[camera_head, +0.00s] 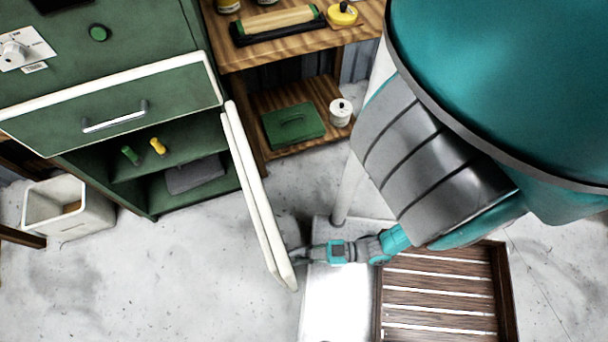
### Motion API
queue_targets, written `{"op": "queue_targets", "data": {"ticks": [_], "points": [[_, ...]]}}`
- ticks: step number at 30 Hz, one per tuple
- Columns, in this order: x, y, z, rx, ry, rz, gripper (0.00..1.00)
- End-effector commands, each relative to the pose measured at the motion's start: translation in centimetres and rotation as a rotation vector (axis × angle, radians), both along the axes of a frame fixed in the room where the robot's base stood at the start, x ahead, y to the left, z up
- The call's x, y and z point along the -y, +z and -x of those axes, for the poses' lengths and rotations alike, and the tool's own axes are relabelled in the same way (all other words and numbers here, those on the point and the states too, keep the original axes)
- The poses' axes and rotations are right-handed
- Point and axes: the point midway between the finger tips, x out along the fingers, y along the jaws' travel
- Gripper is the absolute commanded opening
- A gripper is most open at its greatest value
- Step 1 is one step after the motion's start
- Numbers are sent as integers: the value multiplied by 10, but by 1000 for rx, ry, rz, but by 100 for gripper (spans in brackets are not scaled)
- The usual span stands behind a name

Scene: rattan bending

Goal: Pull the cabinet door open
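The green cabinet (95,45) stands at the upper left. Its white-edged door (258,195) is swung wide out from the cabinet's right side and shows nearly edge-on. The lower compartment is exposed, with a green-handled item (130,155), a yellow-handled item (157,147) and a dark grey object (195,175) on its shelves. My gripper (299,255) is at the right face of the door, near its free end. Its fingertips are small and partly hidden by the door edge, so I cannot tell whether they grip a door handle.
A white-edged drawer front (115,105) with a metal handle is above the opening. A pale bin (68,207) stands left of the cabinet. A wooden bench (270,52) holds a green box (293,125) and white spool (340,112) below. A slatted wooden pallet (440,290) lies right. The floor in front is clear.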

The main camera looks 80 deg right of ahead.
Motion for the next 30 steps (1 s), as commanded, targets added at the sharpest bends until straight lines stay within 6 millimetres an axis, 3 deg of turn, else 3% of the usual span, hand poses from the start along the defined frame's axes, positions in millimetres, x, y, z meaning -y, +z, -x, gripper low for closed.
{"op": "queue_targets", "data": {"ticks": [7,8,10,23,30], "points": [[2,2,-2,6,-14,-9,0],[2,2,-2,6,-13,-9,25],[1,2,-2,6,-12,-8,42],[3,0,5,0,-9,-3,43],[9,0,39,-2,-12,-1,43]]}}
